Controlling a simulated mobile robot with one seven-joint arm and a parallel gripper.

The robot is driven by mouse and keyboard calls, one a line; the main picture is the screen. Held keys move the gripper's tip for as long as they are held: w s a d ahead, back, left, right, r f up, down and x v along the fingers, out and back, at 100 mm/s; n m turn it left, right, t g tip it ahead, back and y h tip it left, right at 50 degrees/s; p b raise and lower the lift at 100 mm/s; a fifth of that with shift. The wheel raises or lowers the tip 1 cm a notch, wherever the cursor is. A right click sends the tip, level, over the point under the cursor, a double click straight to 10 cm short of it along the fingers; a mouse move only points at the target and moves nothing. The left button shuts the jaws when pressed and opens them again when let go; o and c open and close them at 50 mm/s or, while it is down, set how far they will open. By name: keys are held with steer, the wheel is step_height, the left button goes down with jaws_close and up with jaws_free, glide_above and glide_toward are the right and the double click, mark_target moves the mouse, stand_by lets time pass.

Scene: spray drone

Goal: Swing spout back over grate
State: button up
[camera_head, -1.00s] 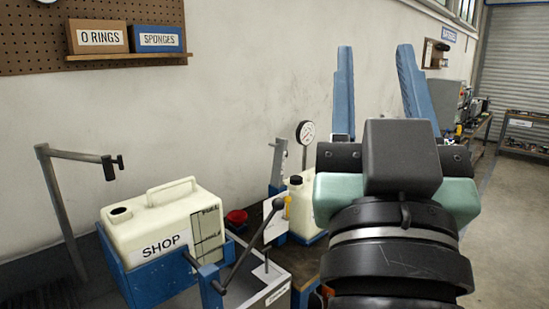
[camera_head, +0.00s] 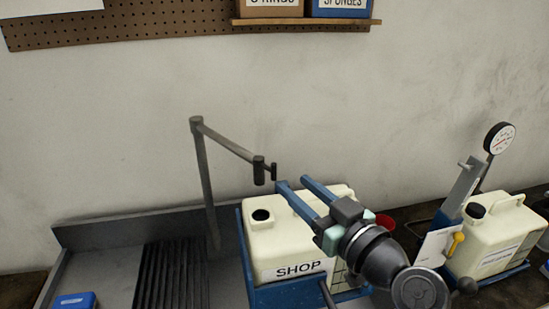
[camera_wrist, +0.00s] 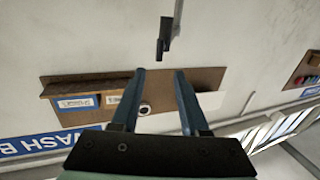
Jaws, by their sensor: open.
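The grey spout (camera_head: 228,145) is an upright post with a level arm. Its dark nozzle end (camera_head: 259,172) hangs over the cream SHOP tank (camera_head: 300,240), to the right of the post. The slatted grate (camera_head: 172,275) lies left of the tank, with no spout arm above it. My gripper (camera_head: 292,183) is open and empty above the tank, its fingertips just right of the nozzle end. In the wrist view, the nozzle end (camera_wrist: 165,38) shows just ahead of the gap between my fingertips (camera_wrist: 160,73), apparently untouched.
The SHOP tank sits in a blue cradle (camera_head: 255,296). A second cream tank (camera_head: 495,240), a round gauge (camera_head: 499,138) and a red cup (camera_head: 385,221) stand to the right. A blue item (camera_head: 75,301) lies at the lower left. A pegboard shelf (camera_head: 305,21) is above. The air above the grate is clear.

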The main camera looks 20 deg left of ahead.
mark_target(275, 169)
steer(key=p+x, duration=0.2)
steer(key=x, duration=0.6)
steer(key=shift+p, duration=0.3)
steer(key=shift+w+a+f, duration=0.1)
steer(key=shift+w+a, duration=0.25)
steer(key=shift+w, duration=0.05)
jaws_close()
steer(key=shift+f, duration=0.15)
stand_by(0.4)
